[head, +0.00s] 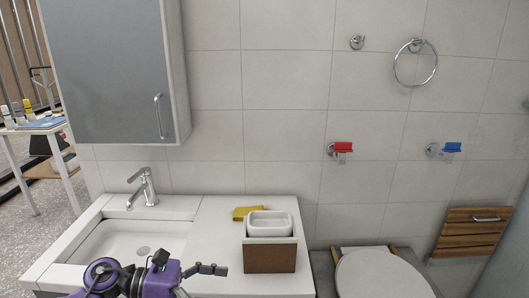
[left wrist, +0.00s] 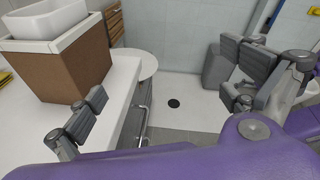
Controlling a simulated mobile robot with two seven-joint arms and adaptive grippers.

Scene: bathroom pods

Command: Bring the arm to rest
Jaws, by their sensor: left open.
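My left gripper (head: 203,279) is at the bottom of the head view, in front of the counter, with its purple arm coming in at the lower left. In the left wrist view the left gripper (left wrist: 163,75) has its two grey fingers spread wide, with nothing between them. One finger shows in front of the counter side and the other at the right, over the floor area. The lower part of the hand is cut off in the head view. My right gripper is in neither view.
A brown box (head: 270,259) with a white tray (head: 269,224) in its top stands on the white counter (head: 213,235), right of the gripper. A yellow cloth (head: 244,213) lies behind it. The basin (head: 128,243) is at left, the toilet (head: 378,272) at right. Floor (left wrist: 190,112) is clear around the drain.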

